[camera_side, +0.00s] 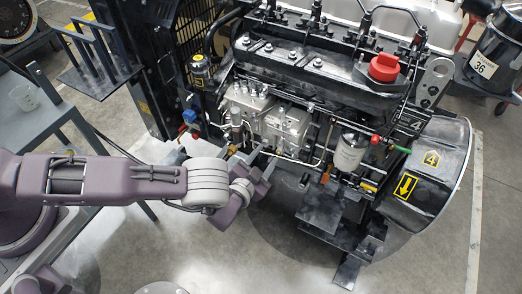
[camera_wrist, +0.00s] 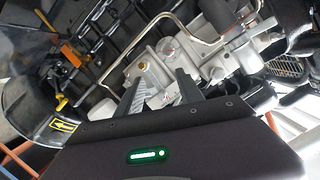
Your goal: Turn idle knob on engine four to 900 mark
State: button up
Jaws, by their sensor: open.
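Engine four (camera_side: 325,90) stands at the centre of the side view, with a yellow 4 on its black drum-shaped end housing (camera_side: 432,160). A silver pump-like block (camera_side: 285,125) sits on its near side. My gripper (camera_side: 246,158) is just in front of this block, open, with nothing between its fingers. In the wrist view my gripper (camera_wrist: 158,92) shows two separate fingers pointing at the silver block (camera_wrist: 150,70). I cannot tell whether they touch it. I cannot make out the idle knob or a 900 mark in either view.
A metal pipe (camera_wrist: 172,22) curves above the block in the wrist view. A pale filter canister (camera_side: 350,152) and a black bracket (camera_side: 335,215) are to the right of my gripper. A table with a clear cup (camera_side: 24,97) stands at left. Open floor lies in front.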

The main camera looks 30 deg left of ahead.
aim_at(264, 144)
jog(key=w+a+n, duration=0.1)
jog(key=w+a+f+n+g, duration=0.1)
jog(key=w+n, duration=0.1)
jog(key=w+a+f+n+g+h, duration=0.1)
jog(key=n, duration=0.1)
jog(key=shift+w+a+f, duration=0.1)
jog(key=shift+w+a, duration=0.2)
jog(key=shift+w, duration=0.05)
jog(key=shift+c, duration=0.2)
grip_shut()
